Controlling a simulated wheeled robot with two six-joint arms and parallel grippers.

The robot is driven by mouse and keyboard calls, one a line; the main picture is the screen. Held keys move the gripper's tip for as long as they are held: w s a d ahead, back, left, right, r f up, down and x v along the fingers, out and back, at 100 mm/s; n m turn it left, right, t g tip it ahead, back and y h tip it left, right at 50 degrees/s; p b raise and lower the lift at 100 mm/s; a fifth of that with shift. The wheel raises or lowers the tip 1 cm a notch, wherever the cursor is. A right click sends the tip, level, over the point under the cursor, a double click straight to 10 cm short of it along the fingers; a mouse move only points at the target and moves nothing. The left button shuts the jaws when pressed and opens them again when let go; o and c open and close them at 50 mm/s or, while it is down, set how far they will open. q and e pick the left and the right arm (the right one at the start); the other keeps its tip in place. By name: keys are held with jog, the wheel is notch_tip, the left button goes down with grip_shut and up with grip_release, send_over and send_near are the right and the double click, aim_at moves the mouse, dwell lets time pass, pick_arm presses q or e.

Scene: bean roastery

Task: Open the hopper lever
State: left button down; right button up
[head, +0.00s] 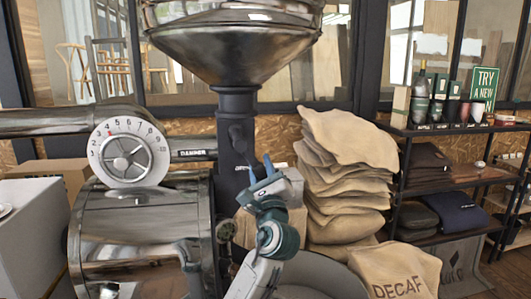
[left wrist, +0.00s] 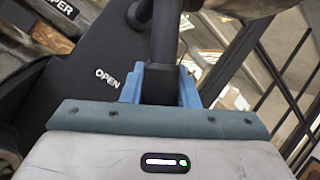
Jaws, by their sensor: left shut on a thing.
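The metal hopper (head: 235,55) stands above the roaster on a dark neck (head: 236,105). The hopper lever is a dark bar (left wrist: 165,35) in the left wrist view, with its end between the blue fingers. My left gripper (head: 263,178) is at the neck's right side in the head view; in the left wrist view (left wrist: 160,88) it is shut on the lever. The white word OPEN (left wrist: 108,78) is on a dark plate left of the fingers. In the head view the gripped part of the lever is hard to make out. My right gripper is not in view.
The steel roaster drum (head: 140,225) and a numbered dial (head: 129,151) are on the left. A DAMPER label (head: 193,153) is beside the neck. Stacked sacks (head: 340,185) stand close to the right, with a shelf (head: 460,178) beyond and a DECAF sack (head: 395,272) in front.

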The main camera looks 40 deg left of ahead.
pick_arm(q)
jog(key=shift+s+a+f+m+t+h+p, duration=0.2)
jog(key=shift+m+t+h+p, duration=0.25)
jog(key=shift+m, duration=0.35)
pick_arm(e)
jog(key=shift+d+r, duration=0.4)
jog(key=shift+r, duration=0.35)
pick_arm(q)
jog(key=c, duration=1.1)
grip_release()
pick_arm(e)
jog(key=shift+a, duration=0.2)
pick_arm(q)
jog(key=shift+s+f, duration=0.1)
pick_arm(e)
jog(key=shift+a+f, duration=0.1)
pick_arm(q)
jog(key=shift+s+d+f, duration=0.15)
jog(key=shift+d+f, duration=0.05)
jog(key=shift+d, duration=0.05)
jog(key=shift+b+v, duration=2.2)
jog(key=shift+v, duration=2.8)
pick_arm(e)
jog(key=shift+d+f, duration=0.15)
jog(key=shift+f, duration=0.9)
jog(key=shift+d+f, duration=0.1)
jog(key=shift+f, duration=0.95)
